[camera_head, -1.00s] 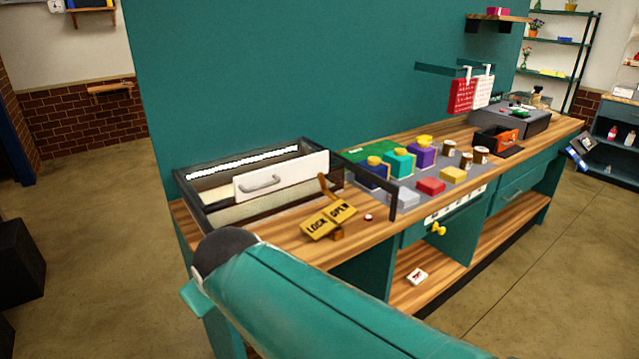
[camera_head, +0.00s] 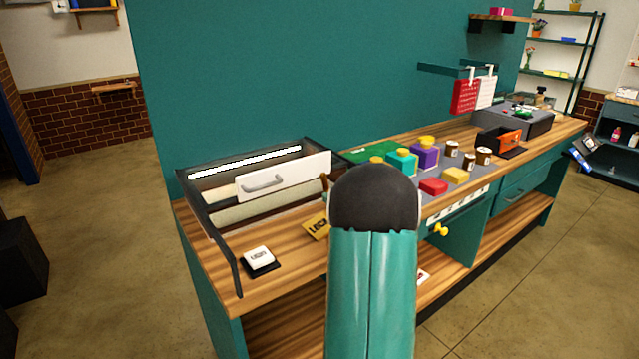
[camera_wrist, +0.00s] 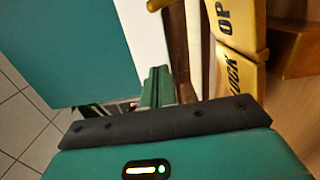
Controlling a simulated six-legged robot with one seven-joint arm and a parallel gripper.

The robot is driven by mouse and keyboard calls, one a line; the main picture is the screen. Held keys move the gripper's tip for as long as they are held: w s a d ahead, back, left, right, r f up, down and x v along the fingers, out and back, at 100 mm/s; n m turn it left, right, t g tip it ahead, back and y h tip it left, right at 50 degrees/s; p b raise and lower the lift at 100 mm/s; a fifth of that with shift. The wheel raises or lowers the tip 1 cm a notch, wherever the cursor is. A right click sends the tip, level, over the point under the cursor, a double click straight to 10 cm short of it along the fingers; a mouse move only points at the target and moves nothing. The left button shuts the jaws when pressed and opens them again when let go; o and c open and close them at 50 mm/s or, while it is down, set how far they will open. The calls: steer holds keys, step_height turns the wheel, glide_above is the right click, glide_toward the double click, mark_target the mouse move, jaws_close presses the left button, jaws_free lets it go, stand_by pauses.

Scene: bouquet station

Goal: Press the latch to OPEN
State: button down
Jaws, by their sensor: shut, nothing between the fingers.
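The latch is a yellow two-part plate lettered LOCK and OPEN. In the head view only its LOCK end (camera_head: 316,228) shows at the left edge of my arm; the OPEN end is hidden behind the arm. In the wrist view the latch (camera_wrist: 242,45) is at the upper right, with LOCK nearer and OPEN farther up, its last letters cut off. My gripper (camera_wrist: 157,88) is shut and empty, left of the latch plate in that picture. Whether it touches anything cannot be told. In the head view my gripper is hidden behind my arm.
A dark-framed box with a white handled front (camera_head: 284,176) stands behind the latch. A white lettered button (camera_head: 258,256) sits on the left bench end. Coloured blocks, such as a red one (camera_head: 433,187), lie right of my arm.

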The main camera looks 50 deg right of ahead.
steer(key=shift+s+d+f, duration=0.25)
steer(key=shift+f, duration=0.05)
steer(key=w+d, duration=0.2)
steer(key=w, duration=0.1)
steer(key=w+d, duration=0.2)
steer(key=w, duration=0.1)
steer(key=w+d, duration=0.2)
steer(key=w, duration=0.1)
steer(key=shift+w+d+r, duration=0.1)
steer(key=shift+w+d, duration=0.2)
steer(key=shift+w, duration=0.05)
steer(key=shift+s, duration=0.1)
steer(key=shift+d, duration=0.15)
